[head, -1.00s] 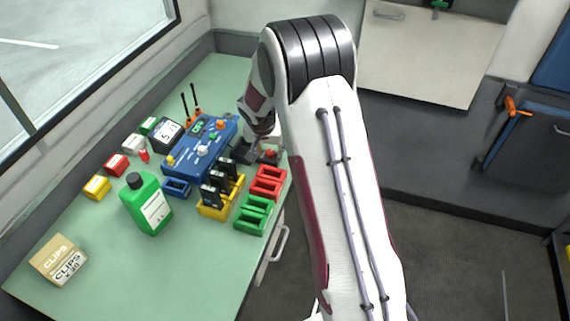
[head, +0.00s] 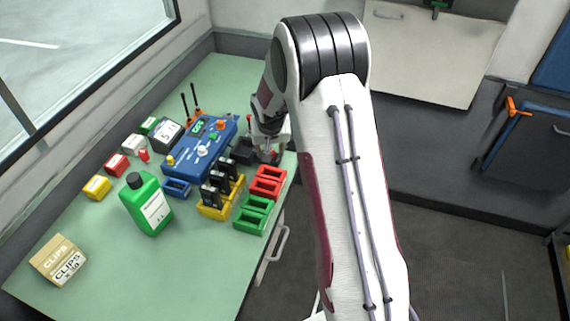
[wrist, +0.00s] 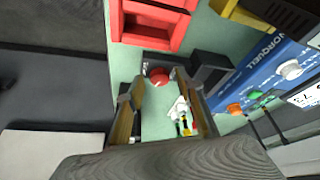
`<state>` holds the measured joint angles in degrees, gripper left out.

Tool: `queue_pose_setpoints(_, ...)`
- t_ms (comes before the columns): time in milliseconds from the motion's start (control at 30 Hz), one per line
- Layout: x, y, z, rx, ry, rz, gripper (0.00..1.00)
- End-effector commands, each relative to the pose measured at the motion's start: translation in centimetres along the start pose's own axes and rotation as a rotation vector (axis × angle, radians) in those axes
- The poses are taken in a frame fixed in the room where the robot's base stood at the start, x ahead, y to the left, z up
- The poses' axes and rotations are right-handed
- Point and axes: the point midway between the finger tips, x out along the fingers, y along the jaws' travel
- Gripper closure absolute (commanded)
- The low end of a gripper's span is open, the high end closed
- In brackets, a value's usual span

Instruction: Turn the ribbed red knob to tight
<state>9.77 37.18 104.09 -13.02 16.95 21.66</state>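The red knob (wrist: 158,77) shows in the wrist view, on a dark base beside a black block. My gripper (wrist: 155,88) is open, with one finger to the left of the knob and one to the right. A gap shows between the knob and the left finger; whether the right finger touches it I cannot tell. The knob's ribs and any mark for tight are too small to make out. In the head view my gripper (head: 268,154) is at the right edge of the green bench and hides most of the knob.
The blue device (head: 190,160) with small knobs stands left of my gripper. Red trays (head: 268,181), green trays (head: 254,214) and a yellow rack (head: 216,210) holding black pieces stand close in front. A green bottle (head: 146,203) is farther left.

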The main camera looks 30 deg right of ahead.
Motion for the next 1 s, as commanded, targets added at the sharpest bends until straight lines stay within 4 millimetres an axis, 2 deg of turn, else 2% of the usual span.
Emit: queue_pose_setpoints(1000, 0.02, 0.24, -0.03, -0.185, 0.000, -0.077, 0.63)
